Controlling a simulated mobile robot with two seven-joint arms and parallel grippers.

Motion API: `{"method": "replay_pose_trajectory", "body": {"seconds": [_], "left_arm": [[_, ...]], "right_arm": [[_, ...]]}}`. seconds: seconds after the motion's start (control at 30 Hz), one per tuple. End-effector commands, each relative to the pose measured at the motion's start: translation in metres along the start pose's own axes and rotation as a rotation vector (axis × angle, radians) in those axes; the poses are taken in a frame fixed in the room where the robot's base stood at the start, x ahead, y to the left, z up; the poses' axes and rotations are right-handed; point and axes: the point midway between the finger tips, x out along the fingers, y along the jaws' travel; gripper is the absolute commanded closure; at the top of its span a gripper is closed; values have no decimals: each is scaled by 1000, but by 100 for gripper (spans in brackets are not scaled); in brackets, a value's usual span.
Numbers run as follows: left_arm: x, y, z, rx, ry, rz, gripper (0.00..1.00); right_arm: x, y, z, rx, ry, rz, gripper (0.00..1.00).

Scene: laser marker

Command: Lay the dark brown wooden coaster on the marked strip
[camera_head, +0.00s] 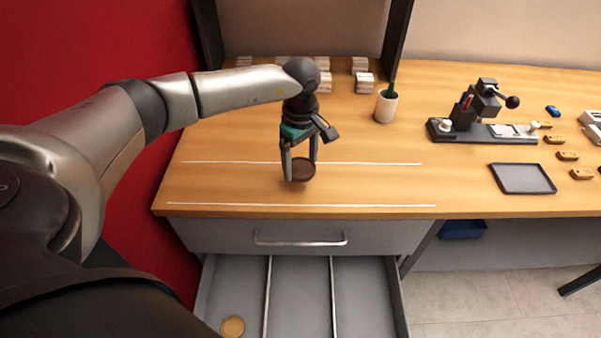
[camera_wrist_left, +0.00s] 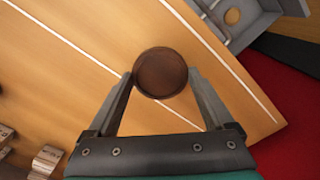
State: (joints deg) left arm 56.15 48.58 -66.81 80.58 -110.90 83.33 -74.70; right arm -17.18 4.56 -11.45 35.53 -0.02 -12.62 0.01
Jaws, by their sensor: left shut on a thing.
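The dark brown round coaster (camera_head: 303,171) is between the fingers of my left gripper (camera_head: 300,172), over the marked strip. The strip (camera_head: 240,184) is the wooden tabletop band between two white lines. In the left wrist view the coaster (camera_wrist_left: 161,73) sits at the fingertips of my left gripper (camera_wrist_left: 160,85), which is shut on it. I cannot tell whether the coaster touches the table. My right gripper is not in view.
An open drawer (camera_head: 300,290) with dividers hangs below the front edge and holds a light wooden coaster (camera_head: 232,327). A pen cup (camera_head: 386,105), a marking machine (camera_head: 480,115) and a dark tray (camera_head: 522,178) stand to the right. The strip is otherwise clear.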

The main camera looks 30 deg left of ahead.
Motion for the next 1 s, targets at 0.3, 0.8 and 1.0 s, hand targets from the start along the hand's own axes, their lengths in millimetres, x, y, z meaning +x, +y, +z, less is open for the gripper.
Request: {"method": "replay_pose_trajectory", "body": {"seconds": [0.3, 0.8, 1.0], "left_arm": [[41, -1, 0, 1, 0, -2, 67], [42, -1, 0, 0, 0, -1, 0], [42, -1, 0, 0, 0, -2, 0]], "right_arm": [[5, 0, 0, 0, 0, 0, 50], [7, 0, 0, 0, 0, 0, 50], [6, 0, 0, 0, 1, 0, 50]]}}
